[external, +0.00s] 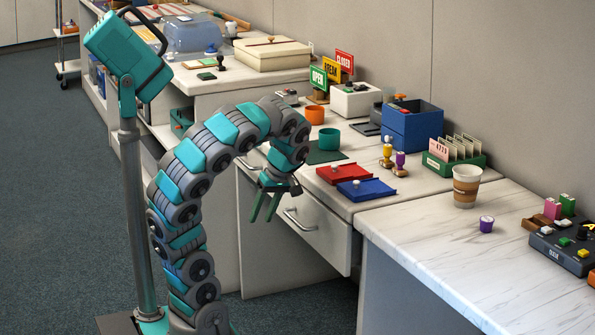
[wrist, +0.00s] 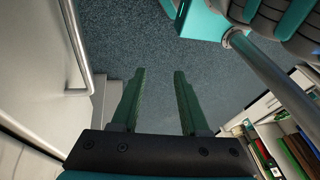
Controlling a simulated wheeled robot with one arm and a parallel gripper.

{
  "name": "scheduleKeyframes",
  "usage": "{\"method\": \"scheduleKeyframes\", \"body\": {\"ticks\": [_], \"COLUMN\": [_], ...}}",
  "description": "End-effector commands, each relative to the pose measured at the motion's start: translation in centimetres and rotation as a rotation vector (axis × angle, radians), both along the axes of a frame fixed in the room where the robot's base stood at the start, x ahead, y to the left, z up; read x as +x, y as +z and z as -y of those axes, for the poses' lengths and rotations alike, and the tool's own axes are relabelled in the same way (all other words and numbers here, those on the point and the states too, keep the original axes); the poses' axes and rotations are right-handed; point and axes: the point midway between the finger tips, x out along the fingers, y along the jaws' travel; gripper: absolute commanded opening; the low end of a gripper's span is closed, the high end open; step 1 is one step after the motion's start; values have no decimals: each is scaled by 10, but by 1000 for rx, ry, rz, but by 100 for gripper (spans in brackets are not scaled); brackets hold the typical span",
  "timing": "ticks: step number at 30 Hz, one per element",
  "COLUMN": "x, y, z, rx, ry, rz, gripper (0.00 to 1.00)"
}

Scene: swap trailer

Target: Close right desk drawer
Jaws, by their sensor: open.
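The pale desk drawer (external: 325,235) with a curved metal handle (external: 302,220) is at the middle of the external view, below the counter. Its front stands out from the cabinet beneath it. My gripper (external: 264,218) is open and empty, pointing down in front of the drawer's left part, and hides some of it. In the wrist view the two green fingers (wrist: 160,72) are apart with floor between them. A metal handle (wrist: 80,50) on a pale front lies left of them, apart from the fingers.
A marble-topped desk (external: 440,235) adjoins at right. The carpet (external: 60,200) at left is clear.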

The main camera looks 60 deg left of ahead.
Motion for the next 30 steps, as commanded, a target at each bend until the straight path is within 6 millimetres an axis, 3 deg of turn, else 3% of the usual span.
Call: {"method": "scheduleKeyframes", "body": {"ticks": [4,13,20,30], "x": [-2,5,19,47], "y": [-21,-38,-39,-27], "z": [6,14,26,63], "rx": [50,172,290,503], "ry": [-300,-871,-1263,-1700], "rz": [-148,-478,-776,-1270], "gripper": [45,45,45,45]}}
